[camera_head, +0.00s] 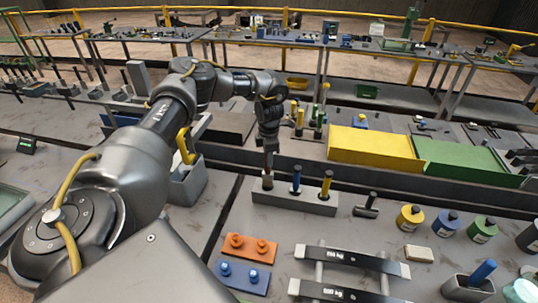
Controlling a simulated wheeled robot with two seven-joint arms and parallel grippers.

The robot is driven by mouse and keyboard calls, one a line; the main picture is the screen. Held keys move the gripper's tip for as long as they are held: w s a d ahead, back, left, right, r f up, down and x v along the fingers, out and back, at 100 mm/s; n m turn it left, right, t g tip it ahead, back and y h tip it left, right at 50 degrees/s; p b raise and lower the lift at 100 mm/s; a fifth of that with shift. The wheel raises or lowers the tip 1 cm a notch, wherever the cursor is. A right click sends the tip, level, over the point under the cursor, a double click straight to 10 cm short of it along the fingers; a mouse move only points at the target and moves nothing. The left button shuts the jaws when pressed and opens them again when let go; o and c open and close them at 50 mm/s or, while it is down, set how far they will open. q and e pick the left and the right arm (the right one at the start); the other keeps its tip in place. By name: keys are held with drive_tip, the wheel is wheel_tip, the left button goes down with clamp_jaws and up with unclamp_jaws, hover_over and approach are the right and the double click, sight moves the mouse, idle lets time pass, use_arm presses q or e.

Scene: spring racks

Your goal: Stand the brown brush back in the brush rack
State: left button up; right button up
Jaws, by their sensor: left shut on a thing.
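The brush rack (318,206) is a long grey block on the near bench, right of the image middle. A blue brush (296,181) stands upright in its middle and a yellow brush (326,184) stands upright toward its right end. My left gripper (268,147) points down above the rack's left end, shut on the brown brush (268,164). The brown brush is upright, with its lower end at the rack's left end. I cannot tell how deep it sits there. The fingertips are small and dark. My right gripper is not in view.
A hammer-like dark tool (367,205) lies right of the rack. An orange plate (248,247) with knobs lies in front. Yellow (372,147) and green (462,163) trays stand behind. A grey box (187,182) stands to the left under my arm.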

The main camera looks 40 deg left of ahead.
sight(269, 173)
use_arm(q)
drive_tip(key=shift+s, duration=0.15)
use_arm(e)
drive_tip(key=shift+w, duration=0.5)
use_arm(q)
drive_tip(key=shift+f, duration=0.2)
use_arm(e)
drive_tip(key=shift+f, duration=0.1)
use_arm(q)
drive_tip(key=shift+f+b, duration=0.3)
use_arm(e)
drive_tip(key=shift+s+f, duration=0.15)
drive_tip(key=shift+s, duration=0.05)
use_arm(q)
drive_tip(key=shift+f+b, duration=1.55)
drive_tip(key=shift+f, duration=1.2)
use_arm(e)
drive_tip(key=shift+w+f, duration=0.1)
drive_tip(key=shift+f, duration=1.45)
use_arm(q)
drive_tip(key=o, duration=1.5)
drive_tip(key=shift+o, duration=0.2)
